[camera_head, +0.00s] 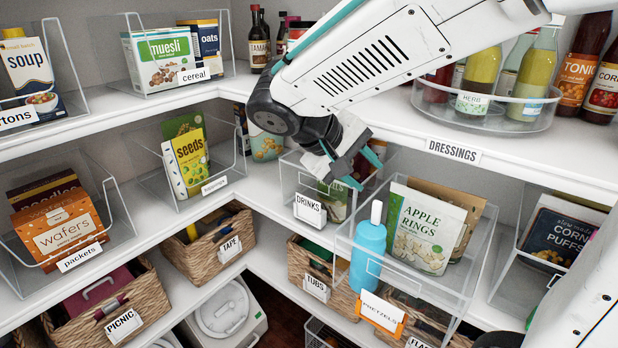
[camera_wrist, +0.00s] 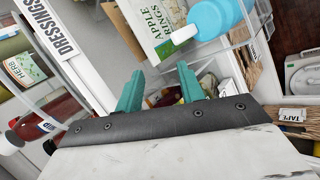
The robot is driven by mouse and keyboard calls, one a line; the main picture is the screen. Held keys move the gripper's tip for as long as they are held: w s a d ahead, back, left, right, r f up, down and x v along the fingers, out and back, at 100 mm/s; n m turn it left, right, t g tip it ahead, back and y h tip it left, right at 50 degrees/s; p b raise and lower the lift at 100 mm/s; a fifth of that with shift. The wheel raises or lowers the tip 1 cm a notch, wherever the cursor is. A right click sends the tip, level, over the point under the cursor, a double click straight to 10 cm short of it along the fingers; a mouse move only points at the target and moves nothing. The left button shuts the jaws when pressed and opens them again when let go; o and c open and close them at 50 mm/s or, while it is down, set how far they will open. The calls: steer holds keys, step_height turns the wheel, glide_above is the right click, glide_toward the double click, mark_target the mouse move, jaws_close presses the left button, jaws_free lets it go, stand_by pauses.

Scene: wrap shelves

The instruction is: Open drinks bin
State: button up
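The drinks bin (camera_head: 287,178) is a clear bin on the middle shelf near the corner, with a white DRINKS label (camera_head: 310,211) on its front. A green packet (camera_head: 333,203) shows in it, but much of its inside is hidden behind my arm. My gripper (camera_head: 347,168) is over the right part of the bin, with teal fingers pointing down. In the wrist view its two fingers (camera_wrist: 160,88) stand apart with nothing held between them. I cannot tell whether a finger touches the bin.
To the right, a clear bin labelled PRETZELS (camera_head: 381,312) juts out, with a blue bottle (camera_head: 368,250) and an Apple Rings pouch (camera_head: 424,232). The upper shelf edge with the DRESSINGS label (camera_head: 453,150) is close to my arm. Wicker baskets (camera_head: 305,262) sit below.

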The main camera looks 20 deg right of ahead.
steer(key=w+a+f+n+t+h, duration=0.3)
steer(key=w+a+f+t, duration=0.15)
steer(key=w+f, duration=0.35)
steer(key=w+a+f+n+t+h, duration=0.3)
steer(key=w+a+f+t, duration=0.15)
steer(key=w, duration=0.55)
steer(key=x, duration=0.7)
steer(key=shift+s+d+f, duration=0.2)
steer(key=shift+d+f, duration=0.15)
steer(key=shift+d, duration=0.2)
jaws_close()
